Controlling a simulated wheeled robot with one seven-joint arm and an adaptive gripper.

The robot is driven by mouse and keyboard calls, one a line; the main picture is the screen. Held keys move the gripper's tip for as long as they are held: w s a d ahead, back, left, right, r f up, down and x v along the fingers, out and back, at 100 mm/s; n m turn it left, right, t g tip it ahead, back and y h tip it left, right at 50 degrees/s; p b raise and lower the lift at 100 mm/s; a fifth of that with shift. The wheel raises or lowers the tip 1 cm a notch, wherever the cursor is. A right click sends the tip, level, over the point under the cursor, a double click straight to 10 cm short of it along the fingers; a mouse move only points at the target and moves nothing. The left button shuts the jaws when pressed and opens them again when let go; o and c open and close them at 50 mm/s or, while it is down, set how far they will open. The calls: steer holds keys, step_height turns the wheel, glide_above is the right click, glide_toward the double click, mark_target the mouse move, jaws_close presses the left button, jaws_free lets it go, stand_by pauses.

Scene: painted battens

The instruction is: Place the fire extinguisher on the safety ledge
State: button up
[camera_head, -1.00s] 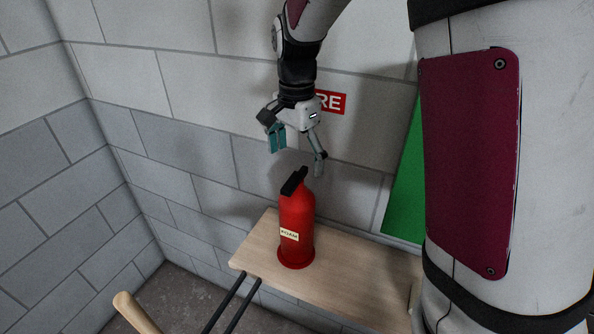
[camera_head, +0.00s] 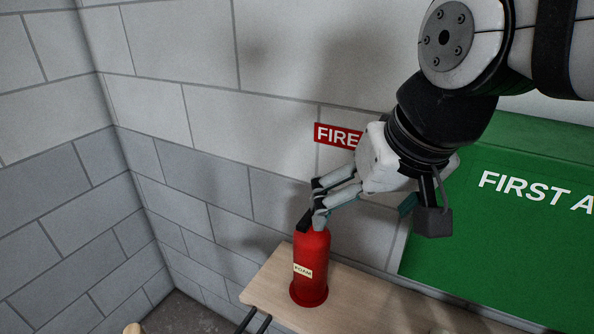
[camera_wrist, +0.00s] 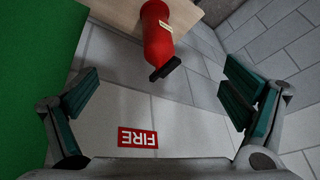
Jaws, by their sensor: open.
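The red fire extinguisher (camera_head: 311,262) stands upright on the light wooden ledge (camera_head: 370,308) against the block wall, its cream FOAM label facing out and its black handle on top. In the wrist view the extinguisher (camera_wrist: 157,32) shows upside down with its black handle (camera_wrist: 165,69) towards me. My gripper (camera_head: 365,205) is tilted, above and to the right of the extinguisher, with one finger overlapping the handle in the head view. In the wrist view its teal-padded fingers (camera_wrist: 160,100) are wide apart with nothing between them. The extinguisher lies beyond them.
A red FIRE sign (camera_head: 337,136) is on the wall behind my gripper. A large green FIRST AID panel (camera_head: 480,255) fills the right side near the ledge. Dark rails (camera_head: 250,322) project at the ledge's front left. Bare wall is open to the left.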

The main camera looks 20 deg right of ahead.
steer(key=shift+s+f+n+t, duration=0.2)
steer(key=shift+s+n+t, duration=0.2)
steer(key=shift+s+n, duration=0.85)
steer(key=shift+s+m, duration=0.2)
steer(key=shift+m, duration=0.05)
steer(key=shift+w+f+b, duration=0.6)
steer(key=shift+w+b, duration=0.05)
